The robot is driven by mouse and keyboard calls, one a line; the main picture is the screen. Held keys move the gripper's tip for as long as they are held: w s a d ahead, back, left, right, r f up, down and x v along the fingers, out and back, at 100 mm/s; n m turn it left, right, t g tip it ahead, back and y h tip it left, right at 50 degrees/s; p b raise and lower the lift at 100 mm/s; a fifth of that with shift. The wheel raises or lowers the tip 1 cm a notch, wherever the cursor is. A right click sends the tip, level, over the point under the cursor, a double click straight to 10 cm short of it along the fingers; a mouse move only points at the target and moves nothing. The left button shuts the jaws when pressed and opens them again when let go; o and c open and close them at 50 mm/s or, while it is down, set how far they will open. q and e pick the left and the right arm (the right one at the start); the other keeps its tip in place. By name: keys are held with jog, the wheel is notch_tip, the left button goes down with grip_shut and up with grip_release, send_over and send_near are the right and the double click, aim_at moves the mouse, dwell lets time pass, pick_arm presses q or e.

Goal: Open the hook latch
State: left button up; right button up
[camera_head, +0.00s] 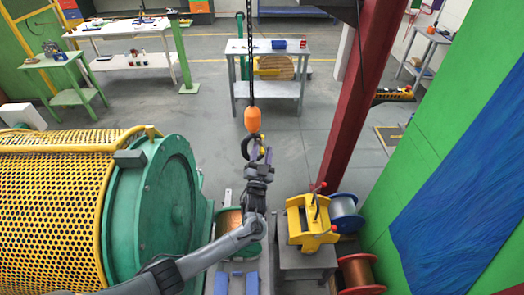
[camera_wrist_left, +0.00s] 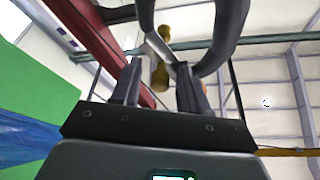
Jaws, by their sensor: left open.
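The dark crane hook (camera_head: 246,147) hangs below an orange block (camera_head: 253,119) on a chain. My left gripper (camera_head: 262,158) reaches up to the hook from below, at its right side. In the left wrist view the dark curve of the hook (camera_wrist_left: 233,30) fills the top, close beyond the fingers. A grey metal latch strip (camera_wrist_left: 157,43) slants across the hook's mouth, with brass-coloured knobs near it. The lower brass knob (camera_wrist_left: 160,76) shows between the two fingers of my open left gripper (camera_wrist_left: 159,66). Contact cannot be told. My right gripper is out of view.
A green drum machine with a yellow mesh guard (camera_head: 60,185) stands at the left. A yellow cradle (camera_head: 308,222) on a stand and cable spools are at the lower right. A red column (camera_head: 352,100) rises right of the hook. A grey table (camera_head: 270,85) stands behind it.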

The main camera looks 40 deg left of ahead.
pick_arm(q)
jog(key=shift+c, duration=0.2)
grip_shut()
jog(key=shift+w+n+b, duration=0.1)
jog(key=shift+n+b, duration=0.4)
jog(key=shift+b, duration=0.05)
jog(key=shift+d, duration=0.1)
